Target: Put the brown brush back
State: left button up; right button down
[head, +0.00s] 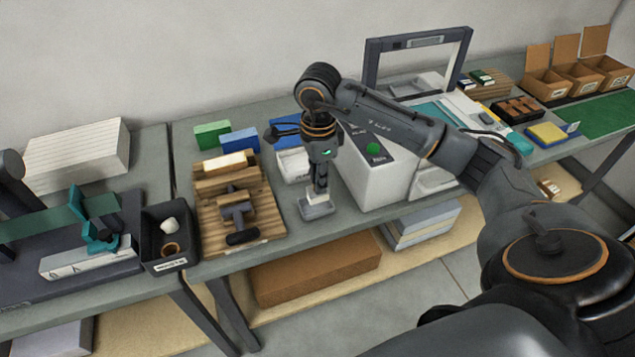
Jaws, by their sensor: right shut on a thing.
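My right gripper (320,187) points straight down over the table, in front of the white machine. It is shut on a small grey-white piece (318,208) that is at or just above the tabletop; I cannot tell if it touches. Fingers hide its upper part, and I cannot tell whether it is a brush. A wooden slatted board (262,224) to the left bears a light wooden block (225,162), a grey T-shaped tool (238,210) and a dark rounded piece (242,238). No brown brush can be made out for certain. My left gripper is not in view.
The white machine (378,180) with a green button stands close right of the gripper. A black bin (168,262) holds small items left of the board. Green (211,134) and blue (243,139) boxes stand behind it. Bare tabletop lies in front of the gripper.

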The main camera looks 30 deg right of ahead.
jog(key=w+f+p, duration=0.1)
jog(key=f, duration=0.1)
jog(key=w+d+f+p, duration=0.1)
jog(key=f, duration=0.2)
jog(key=w+d+f+p, duration=0.1)
jog(key=w+f, duration=0.1)
jog(key=f, duration=0.1)
jog(key=shift+f, duration=0.15)
jog(key=shift+d+f, duration=0.1)
jog(key=shift+f, duration=0.15)
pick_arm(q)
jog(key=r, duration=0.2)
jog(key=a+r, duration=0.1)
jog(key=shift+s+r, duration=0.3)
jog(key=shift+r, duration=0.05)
pick_arm(e)
jog(key=shift+f, duration=0.1)
jog(key=shift+f, duration=0.15)
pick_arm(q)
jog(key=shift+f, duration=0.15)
pick_arm(e)
jog(key=c, duration=1.3)
grip_release()
jog(key=shift+o, duration=0.2)
